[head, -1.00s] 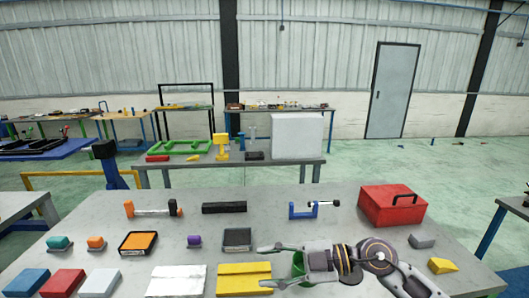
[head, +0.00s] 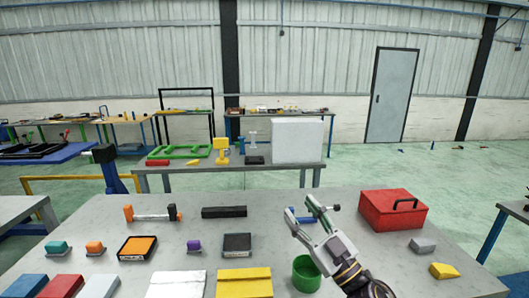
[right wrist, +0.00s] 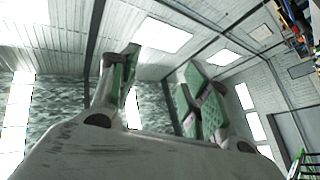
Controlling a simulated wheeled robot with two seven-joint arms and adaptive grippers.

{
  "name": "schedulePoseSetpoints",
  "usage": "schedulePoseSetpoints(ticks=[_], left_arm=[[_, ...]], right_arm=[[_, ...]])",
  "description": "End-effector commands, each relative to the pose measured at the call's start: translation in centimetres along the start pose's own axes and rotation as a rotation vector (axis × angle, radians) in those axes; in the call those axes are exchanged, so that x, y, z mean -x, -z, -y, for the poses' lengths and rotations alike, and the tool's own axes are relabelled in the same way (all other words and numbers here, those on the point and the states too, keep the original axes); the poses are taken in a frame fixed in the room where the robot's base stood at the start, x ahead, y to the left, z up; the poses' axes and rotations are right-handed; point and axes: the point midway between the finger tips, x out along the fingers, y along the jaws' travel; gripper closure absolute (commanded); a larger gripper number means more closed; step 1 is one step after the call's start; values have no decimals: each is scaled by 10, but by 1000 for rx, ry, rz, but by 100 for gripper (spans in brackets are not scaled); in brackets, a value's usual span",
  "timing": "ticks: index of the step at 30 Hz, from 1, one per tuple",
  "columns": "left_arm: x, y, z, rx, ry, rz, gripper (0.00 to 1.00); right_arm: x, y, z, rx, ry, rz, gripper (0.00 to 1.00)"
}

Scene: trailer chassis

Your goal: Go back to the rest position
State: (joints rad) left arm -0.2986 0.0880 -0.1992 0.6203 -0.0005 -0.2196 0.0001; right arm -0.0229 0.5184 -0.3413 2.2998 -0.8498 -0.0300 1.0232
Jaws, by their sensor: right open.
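My right gripper (head: 305,218) is raised over the right part of the grey workbench (head: 340,200), with its fingers apart and nothing between them. In the right wrist view its two green-padded fingers (right wrist: 155,95) stand apart against the ceiling and wall, so it points upward. In the head view it overlaps the blue clamp (head: 291,215) and part of the bench. A green cup (head: 306,275) stands just below and beside my right wrist. My left gripper does not show.
A red toolbox (head: 385,212) stands at the back right, with a grey block (head: 423,245) and a yellow wedge (head: 445,270) in front. An orange-grey clamp (head: 150,213), black bar (head: 224,212), trays and coloured blocks fill the left and middle.

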Motion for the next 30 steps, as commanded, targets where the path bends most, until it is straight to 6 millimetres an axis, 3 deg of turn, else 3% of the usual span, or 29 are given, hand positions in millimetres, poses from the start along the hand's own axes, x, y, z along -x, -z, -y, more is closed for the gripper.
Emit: schedulePoseSetpoints(ticks=[6, 15, 23, 30], left_arm=[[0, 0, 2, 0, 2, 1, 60], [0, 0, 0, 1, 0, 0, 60], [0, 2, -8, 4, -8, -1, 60], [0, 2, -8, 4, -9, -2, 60]], right_arm=[[20, -34, -33, -38, -199, 148, 53], [70, -92, -60, -87, -405, 425, 53], [129, -144, -59, -137, -506, 716, 53], [194, -184, -38, -193, -527, 1008, 53]])
